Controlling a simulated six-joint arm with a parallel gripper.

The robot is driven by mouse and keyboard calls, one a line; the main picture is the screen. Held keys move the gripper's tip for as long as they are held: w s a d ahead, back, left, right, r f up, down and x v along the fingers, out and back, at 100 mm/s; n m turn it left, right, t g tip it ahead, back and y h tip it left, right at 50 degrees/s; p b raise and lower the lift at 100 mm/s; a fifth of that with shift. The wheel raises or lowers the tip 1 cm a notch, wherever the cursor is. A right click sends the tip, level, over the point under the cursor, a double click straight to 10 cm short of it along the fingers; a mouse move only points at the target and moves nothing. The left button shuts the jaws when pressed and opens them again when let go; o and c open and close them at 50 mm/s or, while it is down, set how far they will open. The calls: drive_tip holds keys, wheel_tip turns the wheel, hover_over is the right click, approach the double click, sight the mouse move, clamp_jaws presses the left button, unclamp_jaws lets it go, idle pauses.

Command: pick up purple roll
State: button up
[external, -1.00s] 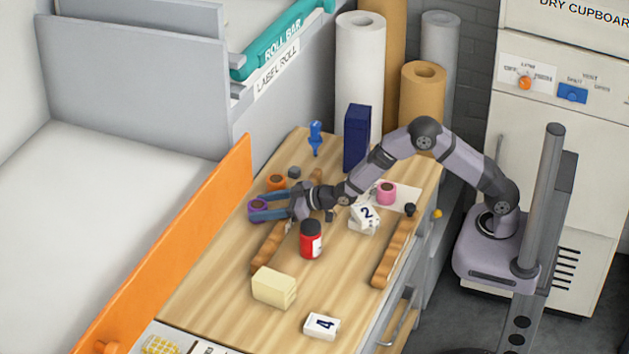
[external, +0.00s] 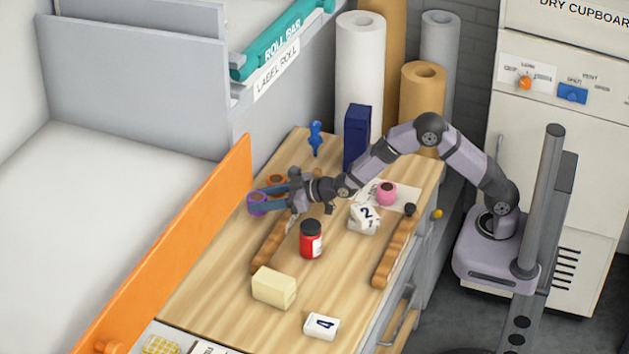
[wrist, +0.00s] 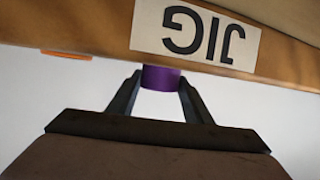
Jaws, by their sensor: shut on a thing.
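The purple roll (external: 256,207) is at the left side of the wooden bench top, close to the orange board. My gripper (external: 263,202) is shut on it, with a blue-grey finger on either side. In the wrist view the purple roll (wrist: 161,78) sits between the two dark fingertips (wrist: 160,85), its upper part against the brown board in the picture. Whether it is clear of the bench top is hard to tell.
The orange board (external: 185,255) borders the bench on the left. A red jar (external: 311,240), wavy wooden racks (external: 268,250), a cream block (external: 273,287) and a pink roll (external: 386,194) stand nearby.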

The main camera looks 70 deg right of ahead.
sight(263, 197)
wheel_tip(263, 197, up, 7)
drive_tip(key=shift+r, duration=0.1)
drive_tip(key=shift+d, duration=0.1)
